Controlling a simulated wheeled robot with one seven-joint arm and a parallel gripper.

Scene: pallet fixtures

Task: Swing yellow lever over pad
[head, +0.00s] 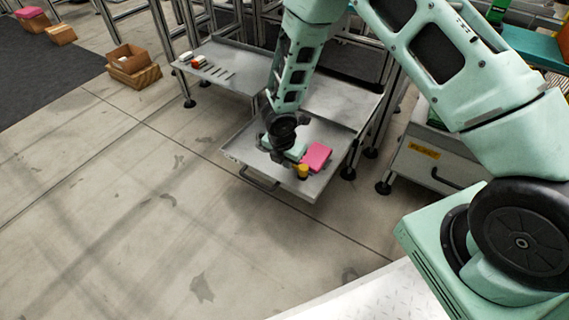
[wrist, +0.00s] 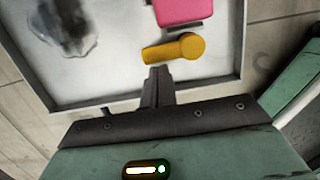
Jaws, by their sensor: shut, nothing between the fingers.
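The yellow lever (wrist: 173,49) lies on the metal tray, its round hub at the right and its arm pointing left in the wrist view. In the head view its yellow hub (head: 302,170) shows near the tray's front right. The pink pad (wrist: 183,10) lies just beyond the lever, apart from it; it also shows in the head view (head: 316,156). My gripper (wrist: 160,70) is shut and empty, its fingertips close to the near side of the lever's arm. I cannot tell if they touch it. In the head view my wrist hides part of the tray.
The tray (head: 240,157) has a raised rim and a front handle (head: 259,180). A grey table (head: 225,55) with small parts and slots stands behind it. A wooden box (head: 131,65) sits on the floor at left. The floor in front is clear.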

